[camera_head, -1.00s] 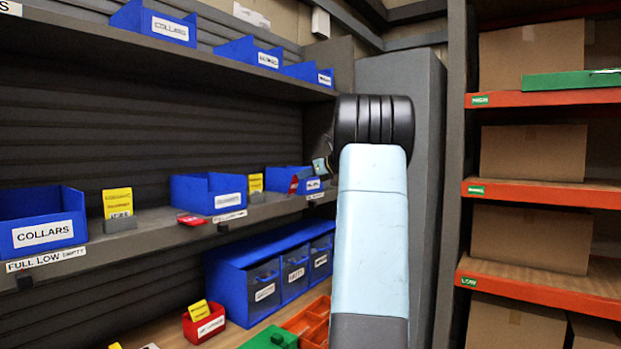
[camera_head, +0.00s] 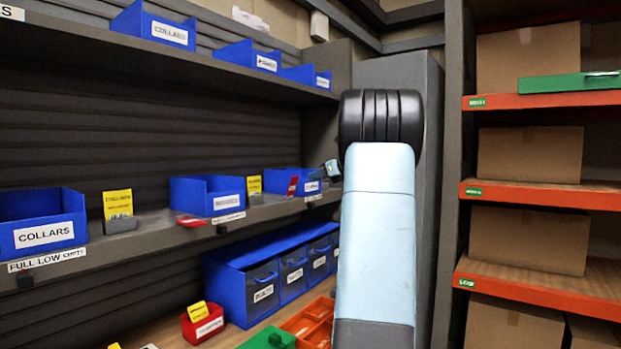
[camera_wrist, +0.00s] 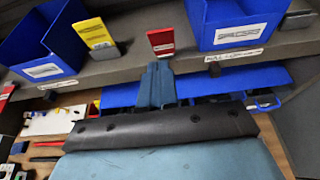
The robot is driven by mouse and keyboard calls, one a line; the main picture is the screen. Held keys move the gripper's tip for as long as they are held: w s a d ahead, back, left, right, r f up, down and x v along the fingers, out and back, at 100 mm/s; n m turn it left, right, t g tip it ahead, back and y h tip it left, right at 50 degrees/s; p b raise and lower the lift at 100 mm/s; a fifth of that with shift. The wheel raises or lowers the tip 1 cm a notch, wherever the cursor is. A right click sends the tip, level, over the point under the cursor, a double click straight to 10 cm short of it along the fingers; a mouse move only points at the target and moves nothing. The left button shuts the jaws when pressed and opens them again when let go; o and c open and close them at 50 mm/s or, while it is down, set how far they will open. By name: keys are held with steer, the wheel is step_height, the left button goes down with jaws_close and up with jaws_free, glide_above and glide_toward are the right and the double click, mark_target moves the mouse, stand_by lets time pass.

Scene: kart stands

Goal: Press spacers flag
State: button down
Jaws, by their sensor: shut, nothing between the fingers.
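A red flag (camera_wrist: 161,41) stands upright at the shelf edge in the wrist view, between a yellow card and a blue bin (camera_wrist: 235,20). It also shows in the head view (camera_head: 293,186), in front of the right-hand bin (camera_head: 312,184). The bin labels there are too blurred to read, so I cannot tell which is spacers. My gripper (camera_wrist: 157,70) is shut and empty, its fingertips just below the red flag in the wrist view. Whether they touch it I cannot tell. In the head view my arm hides most of the gripper.
Another red flag (camera_head: 190,221) lies low before the middle bin (camera_head: 208,195). A yellow card (camera_head: 254,185) stands between the bins. Blue drawers (camera_head: 262,283) and a red box (camera_head: 203,323) are below the shelf (camera_head: 150,232). Orange racks with cartons stand at right.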

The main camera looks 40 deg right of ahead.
steer(key=v, duration=0.8)
steer(key=shift+r, duration=0.3)
steer(key=shift+w, duration=0.15)
steer(key=s+a+f+n+g, duration=0.2)
steer(key=a+n, duration=0.3)
steer(key=a, duration=0.5)
steer(key=s+a+f+n+g, duration=0.2)
steer(key=s+a+n, duration=0.15)
steer(key=a, duration=0.65)
steer(key=s+a+f+n+g, duration=0.2)
steer(key=a+n, duration=0.3)
steer(key=a, duration=0.6)
steer(key=s+a+f+n+h, duration=0.1)
steer(key=s+a+f+n, duration=0.3)
steer(key=s+n, duration=0.2)
steer(key=s+a+f+n+g+h, duration=0.1)
steer(key=s+a+f+n, duration=0.3)
steer(key=s+n, duration=0.3)
steer(key=s+a+f+n+h, duration=0.2)
steer(key=s+a+f+n, duration=0.3)
steer(key=s, duration=0.4)
steer(key=shift+s+f+n+g, duration=0.15)
steer(key=shift+f+n+g, duration=0.25)
steer(key=shift+f+n, duration=0.3)
